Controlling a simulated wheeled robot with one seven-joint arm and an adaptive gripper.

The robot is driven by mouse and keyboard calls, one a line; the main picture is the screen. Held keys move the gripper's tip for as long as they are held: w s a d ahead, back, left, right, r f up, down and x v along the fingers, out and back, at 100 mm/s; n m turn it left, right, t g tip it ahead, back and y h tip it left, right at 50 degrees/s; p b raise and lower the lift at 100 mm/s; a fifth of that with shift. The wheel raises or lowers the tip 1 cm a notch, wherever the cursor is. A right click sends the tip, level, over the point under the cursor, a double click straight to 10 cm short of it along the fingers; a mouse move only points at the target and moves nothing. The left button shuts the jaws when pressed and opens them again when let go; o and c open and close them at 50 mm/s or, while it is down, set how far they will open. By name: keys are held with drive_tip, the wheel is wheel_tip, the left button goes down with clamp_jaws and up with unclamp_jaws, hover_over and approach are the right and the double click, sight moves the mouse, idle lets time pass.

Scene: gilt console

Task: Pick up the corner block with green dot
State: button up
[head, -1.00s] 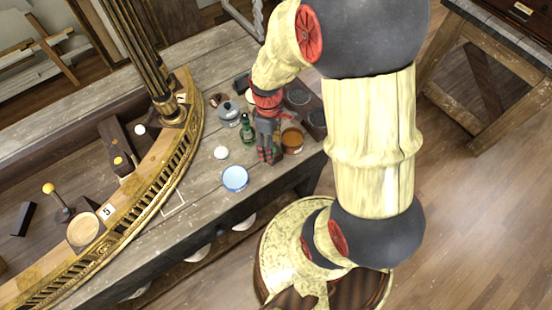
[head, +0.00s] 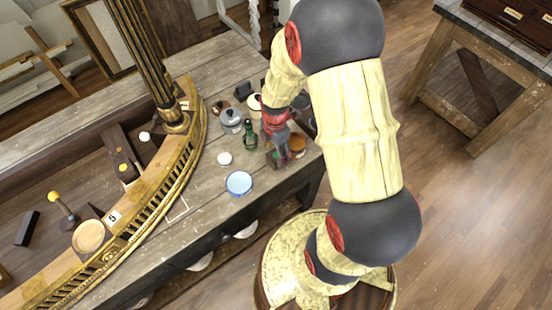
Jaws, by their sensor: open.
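My gripper (head: 284,156) is low over the right end of the grey wooden table, right of a green bottle (head: 250,136) and in front of an amber jar (head: 299,144). It is open, and its fingers are small and partly blurred here. I cannot make out a green dot on any block. Dark blocks show on the gilt console: one with a yellow dot (head: 122,166), and a plain one (head: 27,229) at the far left. The corner block may be among the crowded things by my gripper, partly hidden by my arm; I cannot tell.
A grey lidded pot (head: 231,120), a white round thing (head: 224,158) and a blue-rimmed bowl (head: 239,183) stand left of my gripper. The gilt console's curved edge (head: 168,190) and column (head: 150,60) lie further left. Bare tabletop (head: 215,215) shows at the front edge.

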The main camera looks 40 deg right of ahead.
sight(276, 155)
wheel_tip(276, 155, down, 5)
drive_tip(key=shift+d+r+b, duration=0.15)
drive_tip(key=shift+r+b, duration=0.05)
drive_tip(key=shift+b, duration=0.1)
drive_tip(key=shift+c, duration=0.6)
drive_tip(key=c, duration=1.1)
drive_tip(key=shift+c, duration=0.3)
